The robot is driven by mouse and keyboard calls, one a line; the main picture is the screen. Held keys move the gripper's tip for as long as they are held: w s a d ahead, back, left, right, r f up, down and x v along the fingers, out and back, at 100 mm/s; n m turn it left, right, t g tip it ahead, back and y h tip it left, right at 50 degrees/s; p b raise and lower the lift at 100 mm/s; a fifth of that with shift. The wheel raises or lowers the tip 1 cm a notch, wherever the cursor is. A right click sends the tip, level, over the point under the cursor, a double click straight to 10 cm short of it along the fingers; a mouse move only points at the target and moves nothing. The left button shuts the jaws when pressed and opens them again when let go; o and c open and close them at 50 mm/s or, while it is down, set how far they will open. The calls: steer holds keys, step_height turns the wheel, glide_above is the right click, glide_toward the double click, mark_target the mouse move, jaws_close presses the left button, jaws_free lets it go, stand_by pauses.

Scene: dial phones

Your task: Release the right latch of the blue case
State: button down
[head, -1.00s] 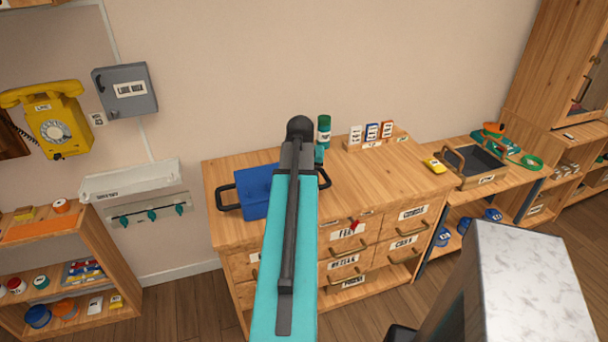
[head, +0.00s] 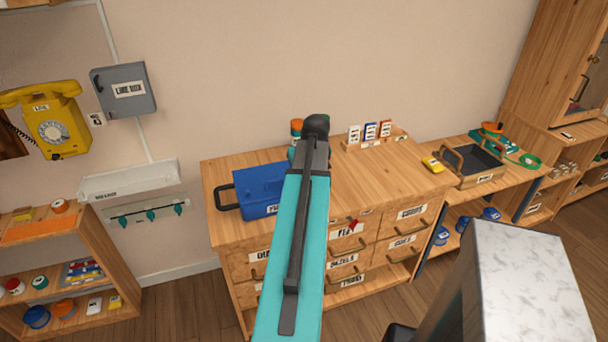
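The blue case (head: 262,188) lies on top of the wooden drawer cabinet. A dark handle (head: 224,197) shows at its left end. My teal and dark arm reaches up the middle of the head view and covers the right part of the case. The right latch is hidden behind the arm, and I cannot make out any latch clearly. My gripper is hidden behind the arm's dark end, so its fingers and opening do not show.
The cabinet top (head: 385,185) is clear to the right of the arm. A small bottle with an orange cap (head: 296,127) stands behind the case, partly hidden. A rack of labelled cards (head: 371,133) stands at the back. A yellow item (head: 433,164) and an open tray (head: 476,166) sit further right.

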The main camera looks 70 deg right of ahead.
steer(key=c, duration=1.8)
jaws_free()
steer(key=shift+c, duration=0.2)
steer(key=shift+r, duration=0.1)
steer(key=b+v, duration=0.2)
steer(key=v, duration=1.1)
steer(key=shift+r, duration=0.3)
steer(key=shift+s, duration=0.1)
